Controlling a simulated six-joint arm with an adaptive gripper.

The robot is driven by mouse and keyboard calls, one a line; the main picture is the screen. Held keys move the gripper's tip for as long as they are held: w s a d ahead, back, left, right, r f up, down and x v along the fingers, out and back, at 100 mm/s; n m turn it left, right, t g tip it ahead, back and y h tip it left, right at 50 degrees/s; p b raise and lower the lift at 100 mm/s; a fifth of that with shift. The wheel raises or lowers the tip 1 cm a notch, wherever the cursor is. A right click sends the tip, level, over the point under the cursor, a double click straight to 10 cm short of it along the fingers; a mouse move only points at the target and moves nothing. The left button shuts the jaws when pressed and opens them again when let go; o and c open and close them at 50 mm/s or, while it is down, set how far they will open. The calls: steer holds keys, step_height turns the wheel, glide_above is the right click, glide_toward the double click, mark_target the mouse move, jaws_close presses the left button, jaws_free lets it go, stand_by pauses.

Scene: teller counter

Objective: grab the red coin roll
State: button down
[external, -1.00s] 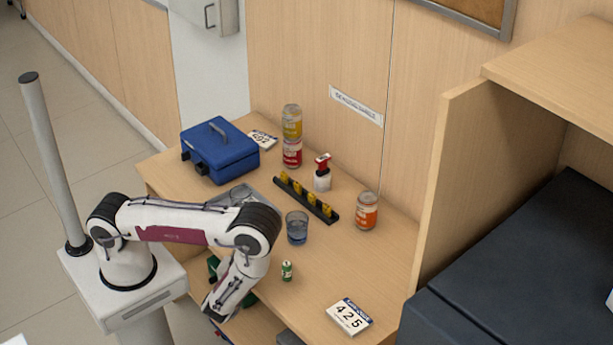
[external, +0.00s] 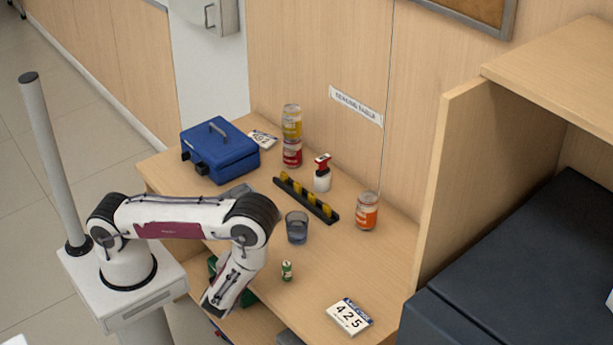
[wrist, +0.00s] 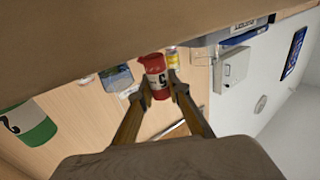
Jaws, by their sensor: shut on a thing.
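The red coin roll (wrist: 155,76), with a white band and a dark numeral, stands between the fingertips of my gripper (wrist: 158,91) in the wrist view. My gripper is shut on it. In the external view my arm's lower end hangs at the front left edge of the counter, and the fingers and the held roll are hidden there.
A large green-and-white roll (wrist: 30,122) is at the left in the wrist view. On the counter are a small green roll (external: 287,271), a glass (external: 297,228), a blue cash box (external: 222,155), cans including an orange one (external: 366,212), and a number card (external: 349,316).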

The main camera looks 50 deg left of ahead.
steer(key=shift+r, duration=3.9)
